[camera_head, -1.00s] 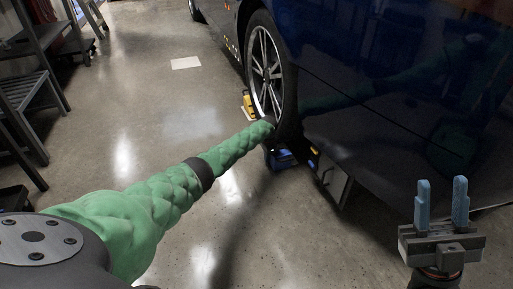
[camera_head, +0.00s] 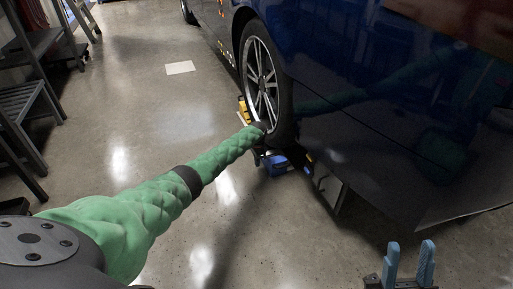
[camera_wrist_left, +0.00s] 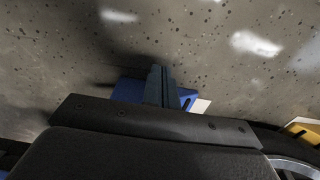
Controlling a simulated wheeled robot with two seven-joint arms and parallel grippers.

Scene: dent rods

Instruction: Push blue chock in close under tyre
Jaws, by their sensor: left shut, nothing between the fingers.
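The blue chock (camera_head: 277,165) sits on the floor at the near side of the car's front tyre (camera_head: 284,112) in the head view; I cannot tell whether they touch. It also shows in the left wrist view (camera_wrist_left: 127,91), partly hidden behind my fingers. My left gripper (camera_wrist_left: 158,84) is shut and empty, its fingers over or against the chock; contact is unclear. In the head view the green-sleeved left arm reaches to the tyre, and its fingers are hidden behind the wrist. My right gripper (camera_head: 410,264) is open and empty at the lower right, far from the chock.
A yellow chock (camera_head: 243,110) is on the far side of the wheel; yellow also shows in the left wrist view (camera_wrist_left: 306,129). The dark blue car (camera_head: 370,110) fills the right side. Metal shelving (camera_head: 22,100) stands left.

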